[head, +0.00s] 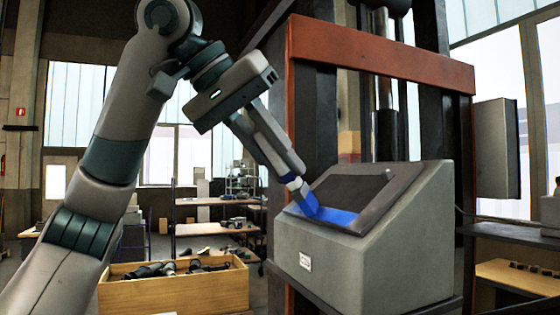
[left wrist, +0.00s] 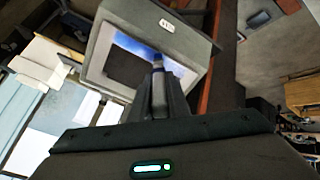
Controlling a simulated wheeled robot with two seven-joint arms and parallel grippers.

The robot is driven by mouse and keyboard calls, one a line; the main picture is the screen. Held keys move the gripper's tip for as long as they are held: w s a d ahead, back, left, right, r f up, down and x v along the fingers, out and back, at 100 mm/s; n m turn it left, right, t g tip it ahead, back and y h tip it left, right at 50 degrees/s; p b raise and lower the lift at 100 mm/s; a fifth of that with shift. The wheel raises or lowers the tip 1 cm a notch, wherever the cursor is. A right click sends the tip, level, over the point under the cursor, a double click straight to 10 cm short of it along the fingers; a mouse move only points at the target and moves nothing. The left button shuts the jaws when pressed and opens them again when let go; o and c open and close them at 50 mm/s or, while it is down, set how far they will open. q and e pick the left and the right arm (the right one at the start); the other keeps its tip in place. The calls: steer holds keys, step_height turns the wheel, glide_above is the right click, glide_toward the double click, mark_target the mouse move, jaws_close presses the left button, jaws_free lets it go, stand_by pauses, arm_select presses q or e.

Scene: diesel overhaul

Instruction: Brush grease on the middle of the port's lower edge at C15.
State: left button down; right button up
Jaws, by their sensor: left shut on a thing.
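A grey housing (head: 370,250) with a slanted top stands at the middle right, a small white label on its front too small to read. Its dark-framed port (head: 345,190) has a bright blue band (head: 338,216) along the lower edge. My left gripper (head: 292,172) is shut on a small brush (head: 296,184), pale with blue at its end. The brush end is at the port's lower-left part in the head view, seemingly touching the blue. In the left wrist view the brush (left wrist: 158,64) overlaps the blue band. Contact cannot be told for certain. My right gripper is not in view.
An orange-red press frame (head: 380,55) rises behind the housing. A wooden crate (head: 175,292) with dark parts stands at the lower left, with shelves (head: 215,201) behind it. A grey cabinet (head: 495,148) and a dark side bench (head: 510,236) are at the right.

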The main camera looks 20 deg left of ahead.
mark_target(271, 161)
arm_select(q)
steer(key=shift+s+d+b, duration=0.5)
steer(key=shift+s+d, duration=0.65)
steer(key=shift+d, duration=0.15)
steer(key=shift+w+a, duration=0.1)
steer(key=shift+w+a+p, duration=0.6)
steer(key=shift+w+a, duration=0.5)
steer(key=shift+a, duration=0.15)
steer(key=shift+w+a+p, duration=0.3)
steer(key=shift+w+a, duration=0.05)
steer(key=shift+w+a+f+p, duration=0.1)
steer(key=shift+w+a+p, duration=0.3)
steer(key=shift+w+a, duration=0.45)
steer(key=shift+a, duration=0.15)
